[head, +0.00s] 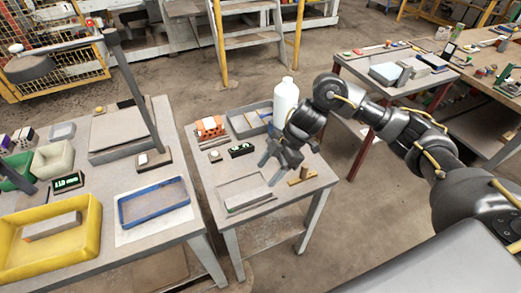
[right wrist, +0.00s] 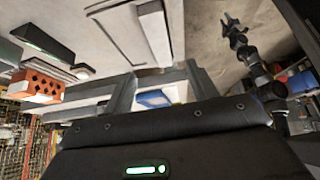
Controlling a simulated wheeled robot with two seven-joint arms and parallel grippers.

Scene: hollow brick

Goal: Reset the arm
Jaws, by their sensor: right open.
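The orange hollow brick (head: 210,127) sits at the back left of the small grey table (head: 225,170). Its row of holes shows at the left of the right wrist view (right wrist: 38,86). My right gripper (head: 270,166) is open and empty above the table's right half, apart from the brick and to its lower right. In the right wrist view its grey fingers (right wrist: 155,88) are spread, with nothing held between them. A dark arm with a small gripper (right wrist: 233,27), seemingly my left, shows far off in that view; its jaw state is unclear. No left gripper shows in the head view.
A white bottle (head: 285,104) stands close behind my right gripper, beside a grey-blue bin (head: 250,119). A shallow grey tray (head: 243,191) lies at the table's front. The left table holds a yellow tray (head: 50,262) and a blue tray (head: 153,202). Floor is clear at front right.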

